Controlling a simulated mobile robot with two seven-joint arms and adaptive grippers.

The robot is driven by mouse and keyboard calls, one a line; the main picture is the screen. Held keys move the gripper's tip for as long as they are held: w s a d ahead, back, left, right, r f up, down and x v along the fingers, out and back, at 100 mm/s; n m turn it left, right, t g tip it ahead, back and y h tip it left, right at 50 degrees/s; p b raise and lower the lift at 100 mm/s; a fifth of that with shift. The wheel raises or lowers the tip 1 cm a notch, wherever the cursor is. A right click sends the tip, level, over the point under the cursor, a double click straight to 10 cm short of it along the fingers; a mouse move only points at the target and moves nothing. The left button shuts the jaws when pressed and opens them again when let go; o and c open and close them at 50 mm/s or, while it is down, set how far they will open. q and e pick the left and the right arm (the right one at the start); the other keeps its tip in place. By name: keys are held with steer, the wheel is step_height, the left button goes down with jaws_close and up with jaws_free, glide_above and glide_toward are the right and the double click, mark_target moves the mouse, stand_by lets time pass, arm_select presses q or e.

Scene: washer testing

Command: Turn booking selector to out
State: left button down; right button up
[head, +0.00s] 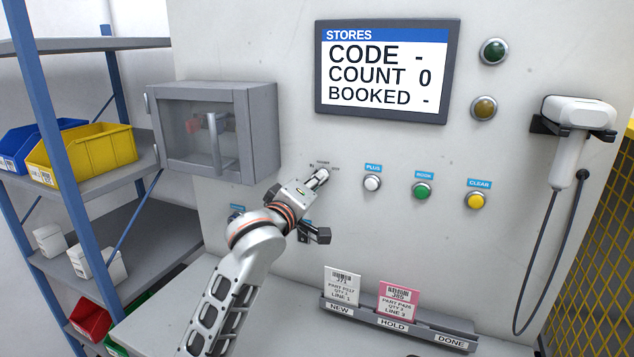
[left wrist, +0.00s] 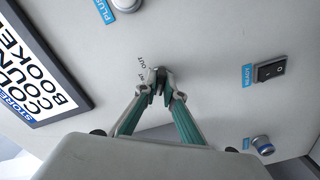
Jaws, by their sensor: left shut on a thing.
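The booking selector (left wrist: 160,74) is on the grey wall panel, with small IN and OUT labels around it. It is mostly hidden by my fingers, so I cannot tell which way it points. My left gripper (head: 319,178) is shut on the selector; its green-sided fingers (left wrist: 160,88) meet around it in the left wrist view. The screen (head: 387,72) above reads CODE -, COUNT 0, BOOKED -. My right gripper is not in view.
White PLUS (head: 372,183), green BOOK (head: 422,191) and yellow CLEAR (head: 475,200) buttons lie right of the selector. A clear-fronted box (head: 215,132) juts out at left. A card rack (head: 395,322) stands below. A corded scanner (head: 570,140) hangs at right.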

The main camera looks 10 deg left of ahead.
arm_select(q)
steer(key=m, duration=2.3)
steer(key=shift+a, duration=0.2)
steer(key=shift+m, duration=0.3)
steer(key=c, duration=2.1)
jaws_free()
steer(key=shift+w, duration=0.1)
steer(key=shift+c, duration=0.2)
steer(key=s+a, duration=0.2)
steer(key=s, duration=1)
steer(key=shift+a, duration=0.15)
